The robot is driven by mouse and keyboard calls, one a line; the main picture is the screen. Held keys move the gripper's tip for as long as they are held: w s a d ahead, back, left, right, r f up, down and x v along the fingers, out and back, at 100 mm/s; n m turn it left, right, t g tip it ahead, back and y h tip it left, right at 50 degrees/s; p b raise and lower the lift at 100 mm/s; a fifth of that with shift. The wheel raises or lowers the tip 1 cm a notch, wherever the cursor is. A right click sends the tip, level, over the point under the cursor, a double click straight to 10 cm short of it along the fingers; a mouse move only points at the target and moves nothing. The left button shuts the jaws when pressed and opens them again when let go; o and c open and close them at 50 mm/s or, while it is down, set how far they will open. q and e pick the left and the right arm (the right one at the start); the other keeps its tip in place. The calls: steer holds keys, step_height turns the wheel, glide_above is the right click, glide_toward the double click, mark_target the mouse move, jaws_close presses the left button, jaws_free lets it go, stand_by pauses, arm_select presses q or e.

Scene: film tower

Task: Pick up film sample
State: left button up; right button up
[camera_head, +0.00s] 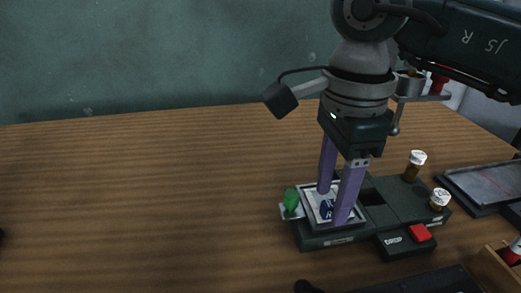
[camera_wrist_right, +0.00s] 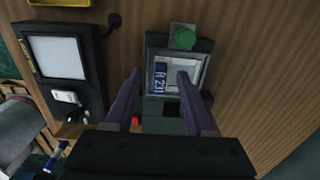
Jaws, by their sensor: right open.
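The film sample, seemingly the pale square-framed piece (camera_head: 312,195) with a dark blue label, lies on the left part of a dark green device (camera_head: 330,238). In the right wrist view the framed piece (camera_wrist_right: 186,80) shows its blue label (camera_wrist_right: 160,78) reading like "R 231". A green knob (camera_head: 291,199) sits at its left edge; it also shows in the wrist view (camera_wrist_right: 184,38). My right gripper (camera_head: 334,206) points down over the framed piece, its purple fingers apart, with the label between them in view. I cannot tell whether the tips touch it. My left gripper is not in view.
The device has a dark square opening (camera_head: 373,198) and a red button (camera_head: 420,233). Two white-capped brown bottles (camera_head: 416,163) (camera_head: 440,199) stand at its right. A dark flat panel (camera_head: 488,184) lies farther right.

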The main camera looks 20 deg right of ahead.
steer(key=shift+f, duration=0.75)
jaws_close()
